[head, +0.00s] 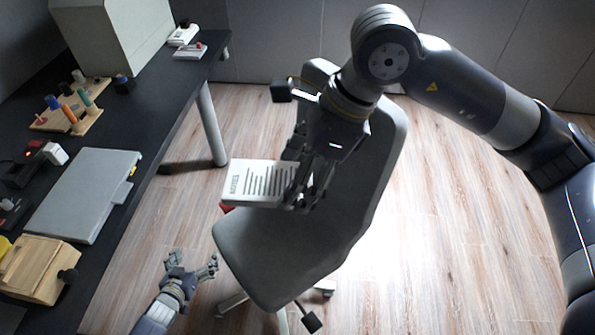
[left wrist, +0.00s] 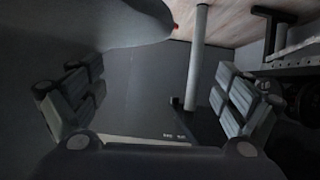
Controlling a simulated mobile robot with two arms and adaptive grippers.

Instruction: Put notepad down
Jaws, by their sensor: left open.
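The notepad (head: 245,184) is a white block with dark ruled lines and dark lettering along its left side. It shows in the head view in front of the grey chair, with its left end out past the chair's edge. My right gripper (head: 308,184) is closed around its right end, and the fingers hide that end. I cannot tell whether the notepad touches anything below. My left gripper (head: 192,272) is open and empty, low over the floor at the chair's left. Its spread fingers also show in the left wrist view (left wrist: 160,105), with nothing between them.
The grey office chair (head: 270,262) stands in the middle. A dark desk (head: 150,150) runs along the left, holding a closed grey case (head: 85,190), a wooden box (head: 32,270), a wooden peg rack (head: 85,118) and small items. The wooden floor (head: 450,240) at right is clear.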

